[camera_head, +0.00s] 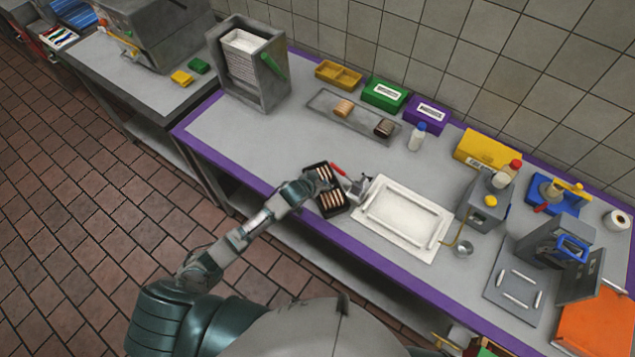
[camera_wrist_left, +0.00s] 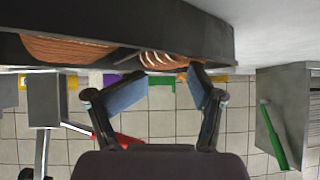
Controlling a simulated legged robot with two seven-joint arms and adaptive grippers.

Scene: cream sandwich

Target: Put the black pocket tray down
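The black pocket tray (camera_head: 345,207) is near the counter's purple front edge, left of the white board, with several pale brown slices in its pockets. It is tilted in the picture, and I cannot tell whether its whole underside touches the counter. In the left wrist view the tray's dark wall (camera_wrist_left: 225,42) spans the top, with rounded brown pieces behind it. My left gripper (camera_head: 318,180) is at the tray's left side. In the wrist view its two fingers (camera_wrist_left: 168,82) are spread with a gap between them, close to the tray wall. My right gripper is not in view.
A white board (camera_head: 437,250) lies right of the tray. A red-handled tool (camera_head: 339,170) stands close behind it. A grey bin with a green handle (camera_head: 265,100) and a long grey tray (camera_head: 325,103) are farther back. The counter left of the tray (camera_head: 240,150) is clear.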

